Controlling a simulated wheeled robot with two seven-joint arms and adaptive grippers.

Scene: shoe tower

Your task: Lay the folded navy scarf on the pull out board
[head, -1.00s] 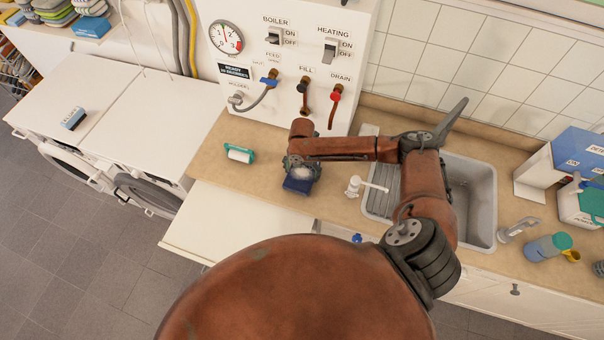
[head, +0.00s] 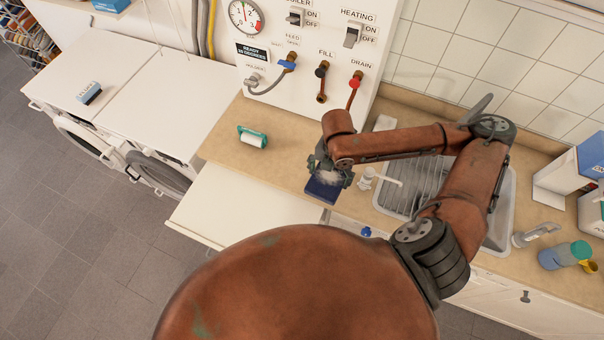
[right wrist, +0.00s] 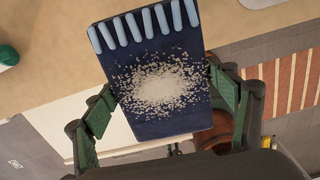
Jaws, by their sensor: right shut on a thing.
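The folded navy scarf (head: 324,189) is in my right gripper (head: 332,174), at the counter's front edge near the board's back right corner. In the right wrist view the scarf (right wrist: 160,118) has a row of pale blue strips at its far end and a whitish speckled patch on top. The green fingers (right wrist: 165,107) of my right gripper press on both sides of it. The cream pull out board (head: 245,210) sticks out from under the counter. Part of it shows in the right wrist view (right wrist: 60,122). I cannot tell the scarf's height. My left gripper is not in view.
A teal and white roller (head: 252,137) lies on the tan counter (head: 285,165). A white tap (head: 378,177) and the grey sink (head: 500,215) are right of the scarf. White washing machines (head: 150,105) stand at left. The board's top looks bare.

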